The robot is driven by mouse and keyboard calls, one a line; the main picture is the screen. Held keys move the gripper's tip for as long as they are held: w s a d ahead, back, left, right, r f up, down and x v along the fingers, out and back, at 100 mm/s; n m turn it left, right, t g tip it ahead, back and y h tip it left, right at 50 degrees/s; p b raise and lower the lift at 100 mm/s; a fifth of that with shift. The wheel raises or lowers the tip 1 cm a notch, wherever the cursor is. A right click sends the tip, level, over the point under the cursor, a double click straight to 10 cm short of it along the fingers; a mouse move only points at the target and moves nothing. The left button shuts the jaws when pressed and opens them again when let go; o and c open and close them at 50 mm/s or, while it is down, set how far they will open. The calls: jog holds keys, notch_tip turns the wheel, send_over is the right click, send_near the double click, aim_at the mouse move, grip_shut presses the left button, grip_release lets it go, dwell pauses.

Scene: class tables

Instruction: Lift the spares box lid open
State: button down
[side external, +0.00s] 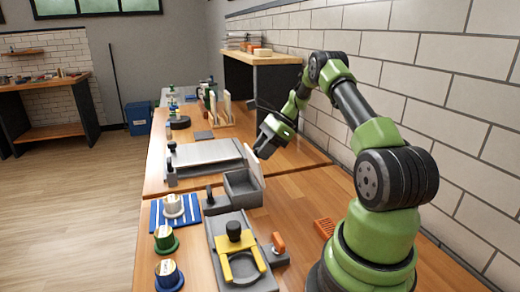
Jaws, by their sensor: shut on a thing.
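The spares box (243,198) is a small grey open-topped bin near the middle of the table. Its pale lid (254,168) stands raised at a steep tilt along the box's right side, so the inside shows. My gripper (260,152) reaches down from the upper right and is shut on the lid near its upper edge. The fingertips are small here and partly hidden by the gripper body.
A grey flat plate (205,152) lies behind the box. In front are a grey fixture with a yellow fork (240,262), an orange-handled part (278,243) and a blue striped mat (160,215). Spools stand at the left edge. A brick wall (430,110) bounds the right.

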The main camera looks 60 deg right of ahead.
jog(key=shift+s+d+f, duration=0.15)
jog(key=c, duration=0.9)
grip_release()
jog(key=shift+o, duration=0.2)
jog(key=v, duration=0.9)
jog(key=shift+r, duration=0.4)
jog(key=shift+s, duration=0.1)
jog(key=w+a+r+n+g+h, duration=0.1)
jog(key=a+r+n, duration=0.5)
jog(key=a, duration=0.4)
jog(key=w+a+r+n+h, duration=0.1)
jog(key=a+r+n+h, duration=0.1)
jog(key=a+r+n, duration=0.6)
jog(key=s+a+f+n+t, duration=0.1)
jog(key=s+a+n+t, duration=0.1)
jog(key=s+a+n, duration=0.7)
jog(key=s+a, duration=0.4)
jog(key=a, duration=0.2)
jog(key=shift+s+a+f+t, duration=0.2)
jog(key=shift+s+a+t, duration=0.15)
jog(key=shift+a+t, duration=0.05)
